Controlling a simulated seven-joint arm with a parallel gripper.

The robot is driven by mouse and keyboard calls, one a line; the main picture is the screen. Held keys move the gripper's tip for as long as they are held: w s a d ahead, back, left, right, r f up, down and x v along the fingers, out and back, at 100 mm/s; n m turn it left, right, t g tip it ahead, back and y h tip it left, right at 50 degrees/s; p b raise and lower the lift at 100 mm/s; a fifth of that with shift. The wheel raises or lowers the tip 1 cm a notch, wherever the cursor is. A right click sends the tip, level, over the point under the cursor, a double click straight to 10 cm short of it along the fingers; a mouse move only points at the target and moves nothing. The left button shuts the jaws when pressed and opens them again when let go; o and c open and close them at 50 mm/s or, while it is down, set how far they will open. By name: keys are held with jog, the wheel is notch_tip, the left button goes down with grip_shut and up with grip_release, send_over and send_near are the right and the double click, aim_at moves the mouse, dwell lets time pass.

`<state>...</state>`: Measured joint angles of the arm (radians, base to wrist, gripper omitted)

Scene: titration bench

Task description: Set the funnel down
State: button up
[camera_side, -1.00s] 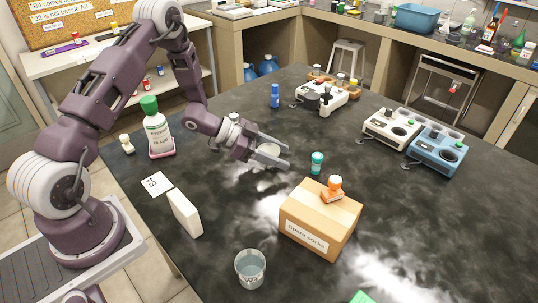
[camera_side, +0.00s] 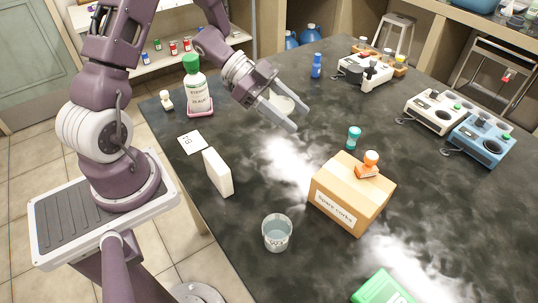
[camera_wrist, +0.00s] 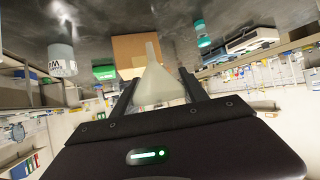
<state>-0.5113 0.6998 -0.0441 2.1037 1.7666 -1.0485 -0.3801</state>
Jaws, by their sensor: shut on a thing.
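The funnel (camera_wrist: 156,84) is a pale, translucent cone with a narrow spout. In the wrist view it sits between the two dark fingers of my gripper (camera_side: 299,113), with its spout toward the top of the picture. My gripper is shut on it. In the side view the funnel (camera_side: 282,103) shows as a whitish rim between the fingers, partly hidden by them. It is held above the dark bench (camera_side: 250,185), apart from the other things.
Nearby are a beaker (camera_side: 277,234), a teal-capped vial (camera_side: 353,138), a white block (camera_side: 217,172), a B4 card (camera_side: 192,142) and a green-capped bottle (camera_side: 197,88). Instruments (camera_side: 480,138) stand at the right.

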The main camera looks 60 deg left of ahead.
jog(key=s+d+m+g+h, duration=0.1)
jog(key=s+m+g, duration=0.1)
jog(key=s, duration=0.5)
notch_tip(320, 180, down, 9)
jog(key=shift+f, duration=0.15)
jog(key=shift+f, duration=0.15)
jog(key=o, duration=1.3)
